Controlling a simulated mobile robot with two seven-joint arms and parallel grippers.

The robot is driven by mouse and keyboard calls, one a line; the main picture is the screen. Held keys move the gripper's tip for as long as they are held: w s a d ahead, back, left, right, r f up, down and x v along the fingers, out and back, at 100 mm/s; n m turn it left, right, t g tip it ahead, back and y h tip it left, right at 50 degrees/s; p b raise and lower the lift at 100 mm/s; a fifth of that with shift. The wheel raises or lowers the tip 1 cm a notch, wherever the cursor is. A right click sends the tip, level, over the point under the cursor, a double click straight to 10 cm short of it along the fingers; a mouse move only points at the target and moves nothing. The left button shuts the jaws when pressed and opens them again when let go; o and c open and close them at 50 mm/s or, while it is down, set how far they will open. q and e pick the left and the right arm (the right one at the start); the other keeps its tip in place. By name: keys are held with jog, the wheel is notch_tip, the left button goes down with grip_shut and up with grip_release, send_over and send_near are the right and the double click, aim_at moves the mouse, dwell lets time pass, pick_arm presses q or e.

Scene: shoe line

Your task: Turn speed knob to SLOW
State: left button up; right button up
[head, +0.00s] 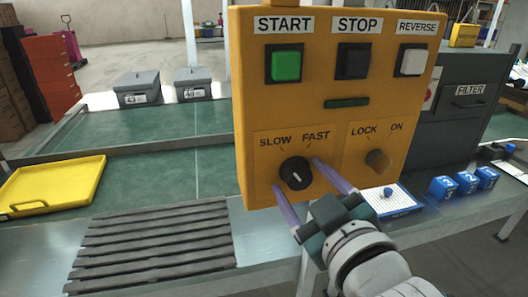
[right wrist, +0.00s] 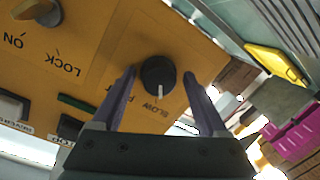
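The speed knob (head: 295,173) is a round black knob on the lower left of the yellow control panel (head: 330,125), below the SLOW and FAST labels. It also shows in the right wrist view (right wrist: 158,75), where its white line points down toward the SLOW lettering. My right gripper (head: 298,174) is open, with its purple fingers on either side of the knob. In the right wrist view (right wrist: 157,73) a gap shows between the knob and each finger. One finger partly hides the FAST label there. My left gripper is not in view.
A LOCK/ON knob (head: 378,161) sits right of the speed knob. Above are the green START button (head: 286,65), black STOP button (head: 354,61) and white REVERSE button (head: 412,61). A yellow tray (head: 52,184) and blue numbered blocks (head: 466,183) flank the panel.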

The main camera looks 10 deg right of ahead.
jog(key=shift+s+r, duration=0.1)
jog(key=shift+s, duration=0.05)
jog(key=s, duration=0.9)
jog(key=shift+s+d+r+p, duration=0.3)
jog(key=shift+r+p, duration=0.1)
